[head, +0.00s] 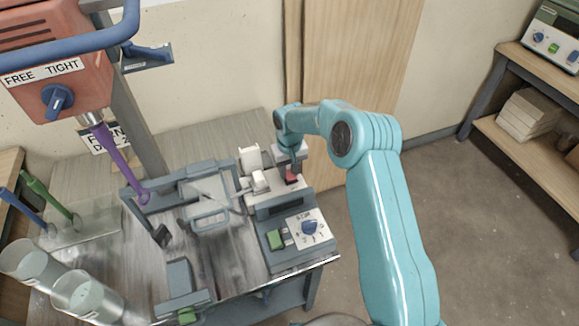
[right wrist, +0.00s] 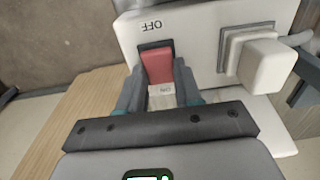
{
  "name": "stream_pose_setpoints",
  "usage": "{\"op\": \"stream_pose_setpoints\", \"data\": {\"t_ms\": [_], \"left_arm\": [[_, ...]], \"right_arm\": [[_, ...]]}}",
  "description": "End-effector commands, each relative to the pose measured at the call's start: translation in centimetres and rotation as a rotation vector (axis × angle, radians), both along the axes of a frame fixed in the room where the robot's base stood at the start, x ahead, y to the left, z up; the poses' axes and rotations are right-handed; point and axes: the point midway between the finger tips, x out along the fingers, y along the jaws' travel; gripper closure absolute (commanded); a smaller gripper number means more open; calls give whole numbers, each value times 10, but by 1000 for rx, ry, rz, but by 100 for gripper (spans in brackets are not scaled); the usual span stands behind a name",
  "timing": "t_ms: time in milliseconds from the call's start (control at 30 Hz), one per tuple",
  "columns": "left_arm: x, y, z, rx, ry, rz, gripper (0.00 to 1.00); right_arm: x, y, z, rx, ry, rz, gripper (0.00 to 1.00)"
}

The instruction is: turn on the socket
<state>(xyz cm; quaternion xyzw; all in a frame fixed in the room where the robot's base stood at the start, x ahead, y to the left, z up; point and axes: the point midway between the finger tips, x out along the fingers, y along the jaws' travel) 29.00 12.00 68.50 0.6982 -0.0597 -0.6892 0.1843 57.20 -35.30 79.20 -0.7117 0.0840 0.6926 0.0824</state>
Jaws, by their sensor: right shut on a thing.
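The socket (right wrist: 205,25) is a white plate with a red rocker switch (right wrist: 157,63) and a white plug (right wrist: 262,65) beside it. "OFF" is printed at the switch's far end, and an "ON" label shows between my fingers. In the head view the red switch (head: 291,177) sits at the back right of the bench, just below my right gripper (head: 290,162). In the right wrist view my right gripper (right wrist: 160,85) has its fingers on both sides of the switch's near end, shut on it. My left gripper is not in view.
A mixer (head: 55,60) with a purple shaft stands at the left. A control box (head: 297,237) with a blue dial and green button is in front of the socket. Clear containers (head: 80,292) stand at the front left. A shelf (head: 530,165) is at the right, with open floor before it.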

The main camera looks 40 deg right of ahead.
Motion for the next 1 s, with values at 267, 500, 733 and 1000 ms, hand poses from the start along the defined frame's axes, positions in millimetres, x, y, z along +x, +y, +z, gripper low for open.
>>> {"op": "stream_pose_setpoints", "data": {"t_ms": [267, 500, 733, 1000], "left_arm": [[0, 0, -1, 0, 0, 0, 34], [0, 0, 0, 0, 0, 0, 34], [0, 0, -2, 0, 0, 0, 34], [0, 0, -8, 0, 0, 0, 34]], "right_arm": [[1, -1, 1, -2, -6, -1, 46], [1, 0, 0, -2, -4, -1, 40], [1, -1, 16, -3, -7, 0, 40], [-1, 0, 85, -3, -9, -1, 40]]}}
